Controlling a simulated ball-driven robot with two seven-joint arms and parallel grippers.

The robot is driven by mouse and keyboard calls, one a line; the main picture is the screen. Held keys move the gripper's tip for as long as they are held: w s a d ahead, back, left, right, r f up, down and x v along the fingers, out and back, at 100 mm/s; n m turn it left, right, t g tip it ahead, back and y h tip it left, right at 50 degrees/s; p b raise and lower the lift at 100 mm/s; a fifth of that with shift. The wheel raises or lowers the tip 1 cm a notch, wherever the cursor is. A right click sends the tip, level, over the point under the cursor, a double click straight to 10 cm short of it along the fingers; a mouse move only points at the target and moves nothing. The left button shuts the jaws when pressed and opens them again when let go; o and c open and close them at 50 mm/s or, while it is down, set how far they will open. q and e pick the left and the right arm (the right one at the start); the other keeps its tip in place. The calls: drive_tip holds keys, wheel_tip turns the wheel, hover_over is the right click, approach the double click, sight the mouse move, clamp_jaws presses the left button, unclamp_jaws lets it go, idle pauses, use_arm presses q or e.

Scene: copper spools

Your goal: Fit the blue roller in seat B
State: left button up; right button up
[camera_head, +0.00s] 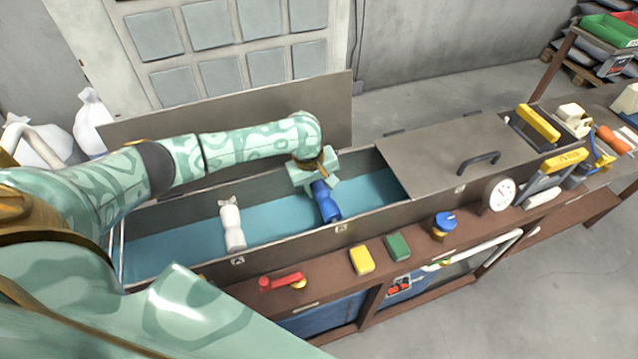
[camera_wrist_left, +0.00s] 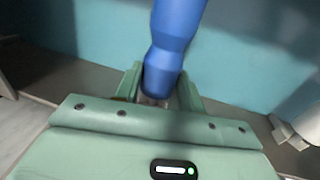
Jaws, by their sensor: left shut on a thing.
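The blue roller (camera_head: 327,204) is held at one end by my left gripper (camera_head: 315,178), over the long open trough (camera_head: 285,252). The wrist view shows the blue roller (camera_wrist_left: 172,45) between the two green fingers of my left gripper (camera_wrist_left: 160,88). The roller is tilted in the head view; whether its lower end touches anything is unclear. A white roller (camera_head: 232,226) is in the trough to the left. Small tags sit on the trough's front wall: one (camera_head: 238,261) below the white roller, another (camera_head: 341,227) near the blue one. Their letters are too small to read surely. My right gripper is out of view.
A grey lid (camera_head: 450,150) with a dark handle covers the trough's right part. A raised panel (camera_head: 240,115) stands behind the trough. The front ledge carries a red lever (camera_head: 282,281), yellow block (camera_head: 362,260), green block (camera_head: 398,247), blue-topped knob (camera_head: 445,222) and gauge (camera_head: 498,195).

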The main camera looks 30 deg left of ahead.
use_arm(q)
drive_tip(key=shift+f, duration=0.2)
idle(0.5)
drive_tip(key=o, duration=1.2)
drive_tip(key=shift+o, duration=0.2)
drive_tip(key=shift+r, duration=0.1)
wheel_tip(320, 180, up, 16)
drive_tip(key=s+a+p, duration=0.2)
drive_tip(key=p, duration=0.3)
drive_tip(key=shift+s+p, duration=0.2)
drive_tip(key=shift+p, duration=0.15)
